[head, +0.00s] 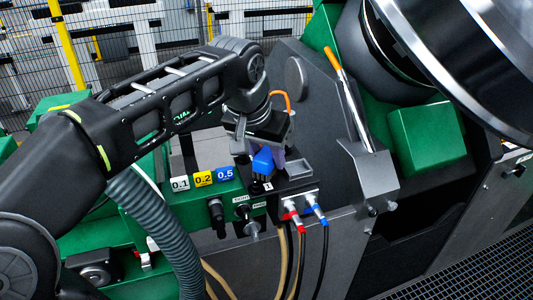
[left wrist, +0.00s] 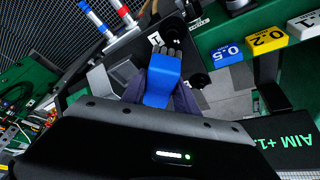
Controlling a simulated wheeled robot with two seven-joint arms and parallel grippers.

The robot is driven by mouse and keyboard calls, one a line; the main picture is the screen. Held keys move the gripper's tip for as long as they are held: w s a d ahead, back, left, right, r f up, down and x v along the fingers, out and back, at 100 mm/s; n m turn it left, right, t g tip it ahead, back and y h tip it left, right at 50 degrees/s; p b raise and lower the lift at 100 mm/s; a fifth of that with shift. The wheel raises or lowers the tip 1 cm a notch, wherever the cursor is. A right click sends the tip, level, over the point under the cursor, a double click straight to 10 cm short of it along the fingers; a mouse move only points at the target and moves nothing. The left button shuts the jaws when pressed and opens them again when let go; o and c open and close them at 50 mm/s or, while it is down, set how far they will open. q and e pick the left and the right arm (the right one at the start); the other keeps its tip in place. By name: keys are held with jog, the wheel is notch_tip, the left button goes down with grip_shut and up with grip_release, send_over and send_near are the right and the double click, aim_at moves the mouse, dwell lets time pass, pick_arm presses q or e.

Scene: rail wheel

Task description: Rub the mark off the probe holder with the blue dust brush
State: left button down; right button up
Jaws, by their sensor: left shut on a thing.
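My left gripper (head: 262,140) is shut on the blue dust brush (head: 263,161), which also shows in the left wrist view (left wrist: 163,80). The brush points down, and its greyish bristle end (left wrist: 166,50) is close to a dark block with a white "1" label (head: 268,186). This block (head: 294,170) looks like the probe holder. I cannot tell whether the bristles touch it. I cannot make out the mark; the brush and gripper cover part of the block. My right gripper is in neither view.
Red and blue cable plugs (head: 313,204) sit just below right. A grey bracket with an orange-tipped rod (head: 368,175) stands to the right. A large metal wheel (head: 470,60) fills the upper right.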

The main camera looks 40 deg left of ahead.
aim_at(269, 152)
pick_arm(q)
jog(key=r+p, duration=0.2)
jog(key=r, duration=0.1)
jog(key=r+p, duration=0.1)
jog(key=r, duration=0.1)
jog(key=shift+d+p, duration=0.3)
jog(key=shift+r+p, duration=0.35)
jog(key=shift+r, duration=0.15)
jog(key=shift+a, duration=0.1)
jog(key=shift+r+p, duration=1.25)
jog(key=shift+r, duration=0.3)
jog(key=shift+f, duration=0.1)
